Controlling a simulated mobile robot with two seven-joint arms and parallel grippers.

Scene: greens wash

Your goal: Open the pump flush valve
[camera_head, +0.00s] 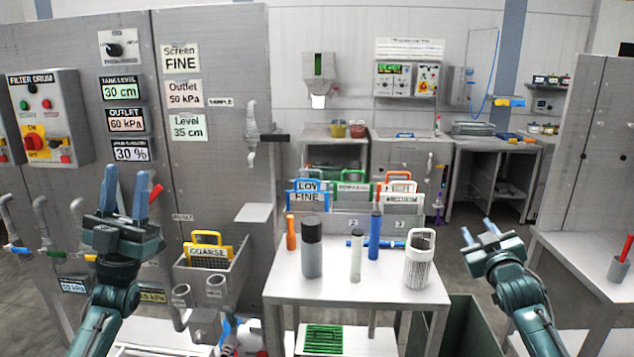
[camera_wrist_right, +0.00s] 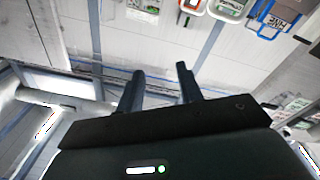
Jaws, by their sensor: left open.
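No valve has a label I can read as pump flush. A red handle (camera_head: 156,193) shows just right of my left gripper's fingers. A grey pipe (camera_head: 252,135) with a black lever (camera_head: 274,138) is on the panel's right part. My left gripper (camera_head: 127,172) is open and empty in front of the panel. My right gripper (camera_head: 476,227) is open and empty right of the white table; its fingers show in the wrist view (camera_wrist_right: 160,70).
The white table (camera_head: 290,290) holds bottles and a white basket (camera_head: 420,262). A bin with a yellow COARSE screen (camera_head: 208,248) stands between panel and table. A filter drum control box (camera_head: 45,115) is at upper left. Another table (camera_head: 590,262) stands at right.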

